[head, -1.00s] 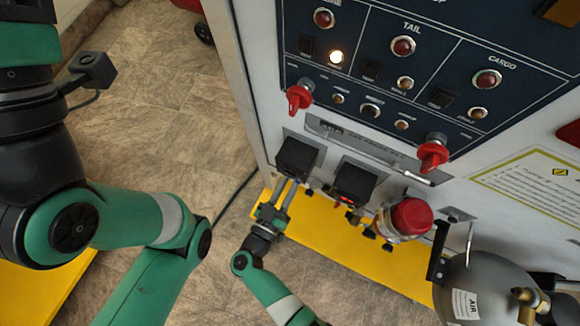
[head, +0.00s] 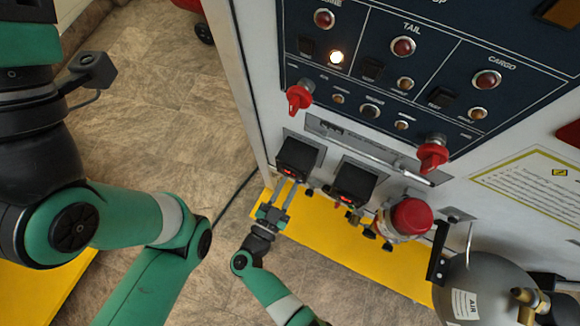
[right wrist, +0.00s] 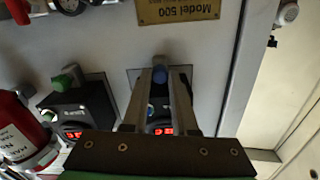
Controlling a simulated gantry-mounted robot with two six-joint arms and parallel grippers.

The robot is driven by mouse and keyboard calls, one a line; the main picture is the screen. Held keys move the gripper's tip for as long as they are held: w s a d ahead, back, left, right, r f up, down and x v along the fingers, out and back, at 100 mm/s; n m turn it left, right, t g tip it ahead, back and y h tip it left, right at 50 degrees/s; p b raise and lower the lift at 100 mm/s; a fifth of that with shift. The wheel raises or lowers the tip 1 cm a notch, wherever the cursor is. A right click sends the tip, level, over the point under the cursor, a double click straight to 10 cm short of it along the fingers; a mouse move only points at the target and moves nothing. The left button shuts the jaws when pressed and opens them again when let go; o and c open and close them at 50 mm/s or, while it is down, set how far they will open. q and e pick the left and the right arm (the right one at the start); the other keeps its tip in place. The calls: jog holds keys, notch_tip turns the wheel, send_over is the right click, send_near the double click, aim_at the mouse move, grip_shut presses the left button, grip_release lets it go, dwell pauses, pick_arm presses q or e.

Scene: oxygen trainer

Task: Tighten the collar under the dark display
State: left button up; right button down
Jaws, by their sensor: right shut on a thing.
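Two black display boxes hang under the blue panel. The left box (head: 297,158) shows lit red digits, which also show in the right wrist view (right wrist: 160,130). The right box (head: 355,183) is lit red too. My right gripper (head: 286,186) reaches up from below to the left box, its fingers shut around a part under it. In the right wrist view the two fingers (right wrist: 161,80) flank a small blue fitting (right wrist: 158,80). The collar itself is mostly hidden between the fingers. My left gripper is out of view; only my left arm shows.
A red-capped container (head: 408,217) hangs right of the boxes, and a grey air cylinder (head: 480,290) stands at lower right. Two red knobs (head: 299,98) (head: 432,155) stick out above. A yellow base (head: 320,240) lies below. Open floor is at left.

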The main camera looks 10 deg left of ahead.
jog(key=shift+m, duration=0.5)
jog(key=c, duration=0.7)
grip_release()
pick_arm(q)
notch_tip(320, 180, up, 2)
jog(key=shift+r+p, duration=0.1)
jog(key=shift+p, duration=1.05)
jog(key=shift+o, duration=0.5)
pick_arm(e)
jog(key=shift+v, duration=5.8)
